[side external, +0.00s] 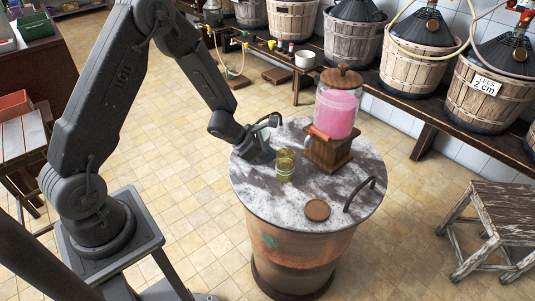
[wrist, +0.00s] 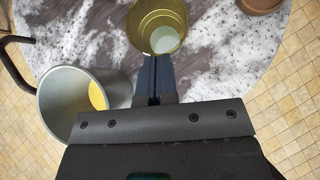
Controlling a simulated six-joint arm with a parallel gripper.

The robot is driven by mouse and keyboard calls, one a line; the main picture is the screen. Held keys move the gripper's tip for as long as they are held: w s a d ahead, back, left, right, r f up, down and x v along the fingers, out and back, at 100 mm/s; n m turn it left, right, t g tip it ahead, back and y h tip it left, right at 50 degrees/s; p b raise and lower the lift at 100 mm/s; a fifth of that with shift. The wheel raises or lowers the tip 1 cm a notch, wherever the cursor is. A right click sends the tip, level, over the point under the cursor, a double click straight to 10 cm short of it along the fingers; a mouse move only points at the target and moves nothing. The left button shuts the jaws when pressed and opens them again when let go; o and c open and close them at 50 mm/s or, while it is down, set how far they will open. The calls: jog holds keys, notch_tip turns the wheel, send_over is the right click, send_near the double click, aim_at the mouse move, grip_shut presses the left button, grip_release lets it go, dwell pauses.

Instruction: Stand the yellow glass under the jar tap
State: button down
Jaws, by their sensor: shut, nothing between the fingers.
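The yellow glass (side external: 286,165) is see-through and stands upright on the round marbled tabletop, left of and in front of the jar's stand. In the wrist view the glass (wrist: 158,28) is seen from above, just beyond my fingertips. My gripper (side external: 271,156) is low over the tabletop at the left of the glass. In the wrist view its fingers (wrist: 155,68) are together and empty; whether they touch the glass I cannot tell. The jar (side external: 337,108) holds pink liquid and stands on a wooden stand (side external: 328,153). Its tap (side external: 319,132), with an orange-red part, faces the front left.
A brown round coaster (side external: 317,210) lies at the front of the tabletop (side external: 290,205). A dark curved handle (side external: 360,192) is at its right. A stool (side external: 493,220) stands at the right.

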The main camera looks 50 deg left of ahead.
aim_at(294, 155)
jog(key=w+d, duration=0.1)
jog(key=w, duration=0.1)
jog(key=w+d, duration=0.2)
jog(key=w, duration=0.1)
jog(key=shift+w, duration=0.35)
jog(key=shift+s, duration=0.1)
